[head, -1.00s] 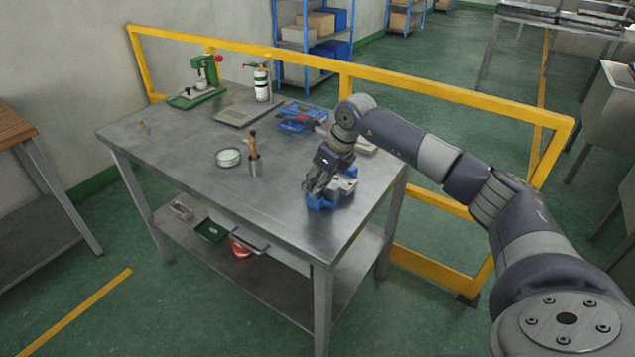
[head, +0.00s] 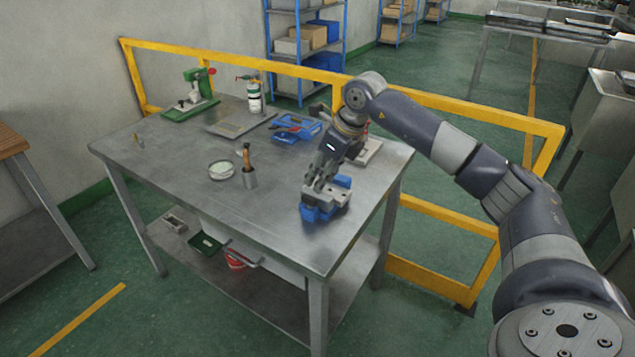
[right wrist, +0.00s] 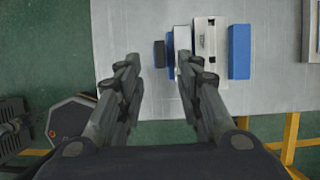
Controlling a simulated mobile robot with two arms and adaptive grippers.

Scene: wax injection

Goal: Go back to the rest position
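My right gripper (head: 318,181) is over the near right part of the steel workbench, just above a blue and grey clamp-like fixture (head: 341,197). In the right wrist view, its two fingers (right wrist: 159,62) are spread apart with nothing held between them. The fixture (right wrist: 209,45) shows there ahead and to the right of the fingertips, with blue side pieces and a small dark end piece in line with the gap. I cannot tell how high the fingers are above the fixture. My left gripper is not in view.
Floor in front is clear.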

